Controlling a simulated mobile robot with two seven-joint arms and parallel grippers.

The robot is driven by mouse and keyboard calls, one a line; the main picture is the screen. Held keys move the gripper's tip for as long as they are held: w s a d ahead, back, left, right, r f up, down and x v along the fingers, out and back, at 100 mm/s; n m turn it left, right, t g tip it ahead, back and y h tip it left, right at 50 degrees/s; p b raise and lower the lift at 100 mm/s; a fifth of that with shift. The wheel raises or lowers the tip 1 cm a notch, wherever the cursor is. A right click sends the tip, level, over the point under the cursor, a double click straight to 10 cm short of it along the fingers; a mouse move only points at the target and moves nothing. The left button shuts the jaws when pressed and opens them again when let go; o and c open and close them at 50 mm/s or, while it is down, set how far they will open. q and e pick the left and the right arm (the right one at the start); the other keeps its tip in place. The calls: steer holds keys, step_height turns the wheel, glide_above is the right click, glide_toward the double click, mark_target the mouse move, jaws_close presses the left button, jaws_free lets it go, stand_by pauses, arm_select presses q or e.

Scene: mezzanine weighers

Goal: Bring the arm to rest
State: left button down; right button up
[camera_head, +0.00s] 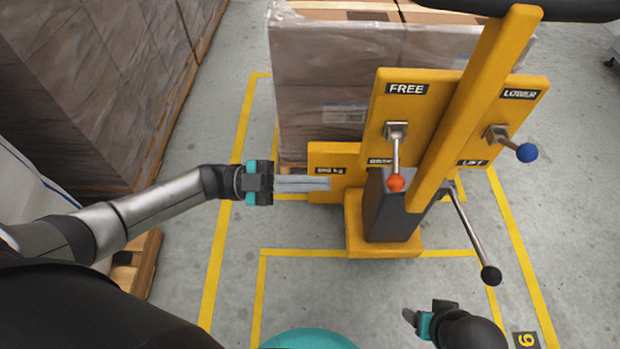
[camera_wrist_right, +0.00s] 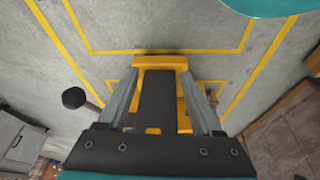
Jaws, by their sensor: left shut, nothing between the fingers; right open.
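My left gripper (camera_head: 303,184) is shut and empty, its arm stretched in from the left in the head view. Its fingertips reach in front of the small yellow plate of the yellow lift truck (camera_head: 455,110); I cannot tell whether they touch it. My right gripper (camera_head: 412,318) is low in the head view, short of the truck, mostly hidden behind its own wrist. In the right wrist view its fingers (camera_wrist_right: 162,100) are apart and empty, with the truck's yellow base (camera_wrist_right: 150,62) beyond them.
The truck has an orange-knobbed lever (camera_head: 396,182), a blue-knobbed lever (camera_head: 526,152) and a black-knobbed lever (camera_head: 490,276). A wrapped load (camera_head: 330,90) stands behind it. More wrapped stacks (camera_head: 90,70) stand at left.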

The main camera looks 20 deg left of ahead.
arm_select(q)
steer(key=shift+a, duration=0.35)
stand_by(0.3)
